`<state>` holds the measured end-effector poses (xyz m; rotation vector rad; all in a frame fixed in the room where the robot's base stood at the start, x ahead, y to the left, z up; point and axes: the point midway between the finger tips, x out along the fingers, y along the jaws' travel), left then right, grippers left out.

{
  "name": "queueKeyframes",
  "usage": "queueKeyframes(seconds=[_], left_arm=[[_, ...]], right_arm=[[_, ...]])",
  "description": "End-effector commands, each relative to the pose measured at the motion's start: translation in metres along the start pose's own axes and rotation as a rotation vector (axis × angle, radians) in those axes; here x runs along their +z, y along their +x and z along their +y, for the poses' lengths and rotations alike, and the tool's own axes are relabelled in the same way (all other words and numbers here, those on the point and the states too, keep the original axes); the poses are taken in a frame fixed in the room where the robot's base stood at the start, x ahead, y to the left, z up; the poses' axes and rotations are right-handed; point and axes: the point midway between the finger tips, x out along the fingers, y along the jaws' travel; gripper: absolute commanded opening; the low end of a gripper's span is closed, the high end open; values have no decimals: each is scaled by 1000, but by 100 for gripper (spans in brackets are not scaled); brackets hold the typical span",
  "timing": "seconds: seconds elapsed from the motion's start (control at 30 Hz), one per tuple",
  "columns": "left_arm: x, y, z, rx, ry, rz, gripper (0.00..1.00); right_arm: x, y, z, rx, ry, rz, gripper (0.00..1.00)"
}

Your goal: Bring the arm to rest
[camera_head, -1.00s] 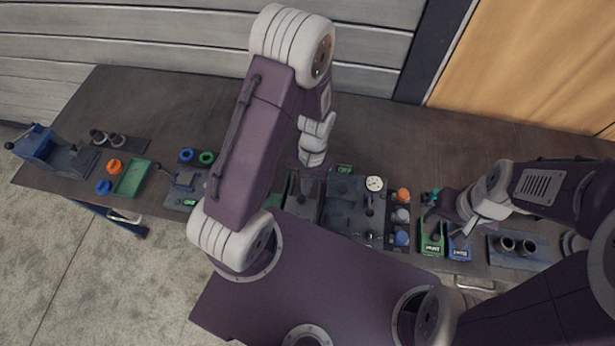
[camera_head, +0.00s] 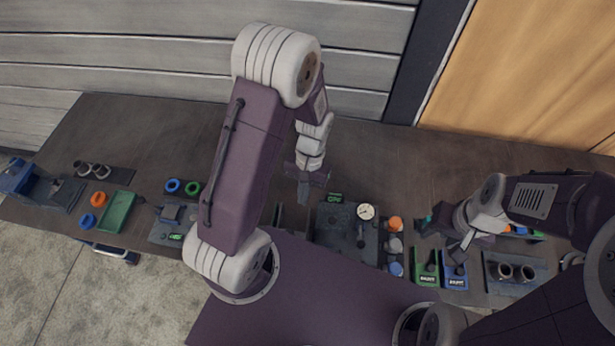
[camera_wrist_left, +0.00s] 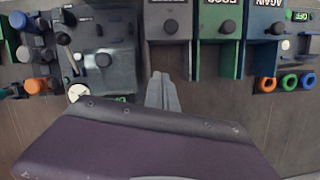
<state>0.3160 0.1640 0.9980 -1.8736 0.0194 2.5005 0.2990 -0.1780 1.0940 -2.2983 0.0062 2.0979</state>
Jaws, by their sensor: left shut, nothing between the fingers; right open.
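My left arm (camera_head: 245,155) reaches in from the left over the table. Its gripper (camera_head: 303,197) points down, shut and empty, beside the dark fixture with a dial gauge (camera_head: 366,211). In the left wrist view the shut fingers (camera_wrist_left: 162,92) lie over bare tabletop, in front of a row of bins and apart from them. My right gripper (camera_head: 443,250) is open near the small green bin (camera_head: 427,278) and the blue bin (camera_head: 455,280). I cannot tell whether its fingers touch anything.
The dark table (camera_head: 380,150) is clear towards the wall. Orange, grey and blue round parts (camera_head: 395,247) stand right of the fixture. A tray with two metal pipe pieces (camera_head: 515,271) lies at the far right. A green tray (camera_head: 116,211) and blue vise (camera_head: 17,176) are at left.

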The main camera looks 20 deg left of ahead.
Motion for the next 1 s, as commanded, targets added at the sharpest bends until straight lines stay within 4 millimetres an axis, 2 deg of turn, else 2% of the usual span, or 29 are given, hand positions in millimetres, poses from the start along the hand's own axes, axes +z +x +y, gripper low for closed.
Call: queueKeyframes(seconds=[0.1,0.2,0.33,0.73,0.83,1.0], left_arm=[[-1,-27,0,0,0,6,0],[0,-44,0,0,0,6,0],[1,-56,0,0,0,2,0],[1,-56,0,0,-1,2,0],[-3,-60,-4,7,-14,69,0],[28,-49,-12,22,-44,242,0]], right_arm=[[1,2,0,0,0,0,45],[1,3,0,0,0,0,45],[1,3,0,0,0,0,45],[1,6,0,0,0,0,45],[3,24,0,0,0,0,45],[6,52,1,0,0,-1,45]])
